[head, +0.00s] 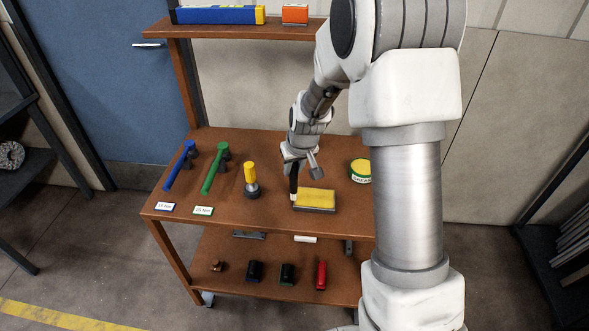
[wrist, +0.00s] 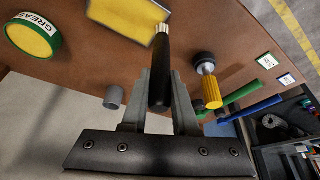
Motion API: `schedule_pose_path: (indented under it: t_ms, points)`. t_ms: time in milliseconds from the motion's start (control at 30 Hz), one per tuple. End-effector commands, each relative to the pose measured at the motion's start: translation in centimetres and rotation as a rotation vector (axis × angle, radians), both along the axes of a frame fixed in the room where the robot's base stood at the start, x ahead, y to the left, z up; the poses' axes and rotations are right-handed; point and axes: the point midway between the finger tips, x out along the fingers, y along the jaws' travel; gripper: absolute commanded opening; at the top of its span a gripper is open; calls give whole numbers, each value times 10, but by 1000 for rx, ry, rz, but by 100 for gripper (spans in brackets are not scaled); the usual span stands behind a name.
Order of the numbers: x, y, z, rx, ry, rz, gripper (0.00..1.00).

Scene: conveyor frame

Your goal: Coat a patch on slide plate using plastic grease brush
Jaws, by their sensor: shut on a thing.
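My gripper (head: 293,160) is shut on the black handle of the grease brush (head: 293,181), which points down with its pale bristles lowest. In the wrist view the brush (wrist: 160,72) stands between my gripper's fingers (wrist: 162,100), bristles facing away from me. The slide plate (head: 315,199), a grey block with a yellow top, lies on the table, also in the wrist view (wrist: 122,14). The bristles are at the plate's left edge in the head view; I cannot tell whether they touch it. The grease tin (head: 360,170), green with yellow inside, stands right of the plate, also in the wrist view (wrist: 34,36).
A yellow-handled tool (head: 250,178) stands left of the plate. Green (head: 215,168) and blue (head: 180,168) tools lie farther left, behind labels. A shelf above holds boxes (head: 218,15); a lower shelf (head: 255,289) holds several small items. Bare tabletop lies in front of the plate.

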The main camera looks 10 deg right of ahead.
Motion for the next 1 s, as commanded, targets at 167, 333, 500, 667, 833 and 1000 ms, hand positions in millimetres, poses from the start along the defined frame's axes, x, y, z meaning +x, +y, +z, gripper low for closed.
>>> schedule_pose_path:
  t_ms: [167, 333, 500, 667, 833, 1000]
  points:
    - [2, 0, 29, -1, -1, 0, 0]
    - [4, 0, 45, -1, -1, 0, 0]
    - [6, 0, 60, -1, -2, 0, 0]
    - [7, 0, 73, -1, -2, 0, 0]
    - [8, 0, 78, 0, -1, -1, 0]
    - [8, 0, 78, 0, -1, -1, 0]
